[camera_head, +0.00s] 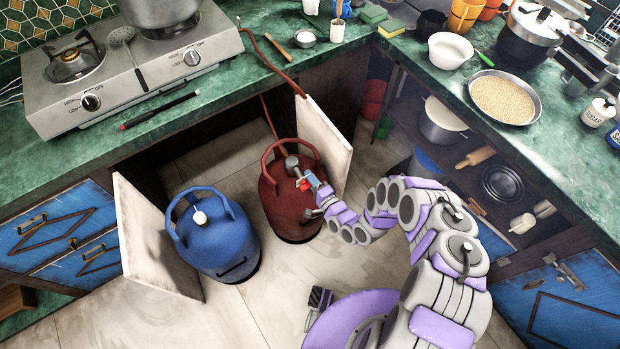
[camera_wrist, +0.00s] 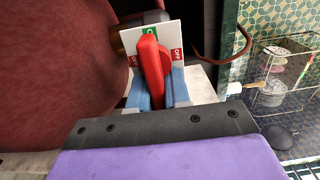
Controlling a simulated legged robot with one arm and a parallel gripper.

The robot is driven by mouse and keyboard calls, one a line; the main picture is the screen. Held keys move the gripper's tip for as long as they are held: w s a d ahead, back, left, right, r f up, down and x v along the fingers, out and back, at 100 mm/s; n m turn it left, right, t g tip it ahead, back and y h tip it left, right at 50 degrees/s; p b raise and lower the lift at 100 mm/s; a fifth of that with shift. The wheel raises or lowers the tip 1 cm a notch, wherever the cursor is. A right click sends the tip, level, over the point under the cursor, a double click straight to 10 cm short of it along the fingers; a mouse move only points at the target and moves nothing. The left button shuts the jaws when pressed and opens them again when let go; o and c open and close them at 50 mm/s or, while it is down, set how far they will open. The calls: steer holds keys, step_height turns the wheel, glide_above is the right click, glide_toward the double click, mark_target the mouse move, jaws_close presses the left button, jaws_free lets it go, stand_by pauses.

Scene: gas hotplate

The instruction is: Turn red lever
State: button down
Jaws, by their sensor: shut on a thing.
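The red lever (camera_wrist: 150,65) stands in front of a white plate (camera_wrist: 130,40) marked OFF on the right and with a green mark at the top. In the wrist view the lever points up toward the green mark, tilted slightly left. My gripper (camera_wrist: 160,88) has its blue fingers on both sides of the lever and is shut on it. In the head view my gripper (camera_head: 312,184) is at the regulator (camera_head: 293,163) on top of the red gas cylinder (camera_head: 288,210), and the lever there is small and partly hidden by the fingers.
A blue cylinder (camera_head: 215,238) stands left of the red one. An open cabinet door (camera_head: 322,132) is close behind my gripper, and another door (camera_head: 155,245) is at the left. A red hose (camera_head: 275,65) runs up to the hotplate (camera_head: 130,68). Bare floor lies in front.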

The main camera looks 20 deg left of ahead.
steer(key=c, duration=1.2)
jaws_free()
steer(key=shift+o, duration=0.2)
steer(key=shift+d, duration=0.1)
steer(key=v, duration=1.1)
steer(key=shift+s+d, duration=0.3)
steer(key=shift+f, duration=0.1)
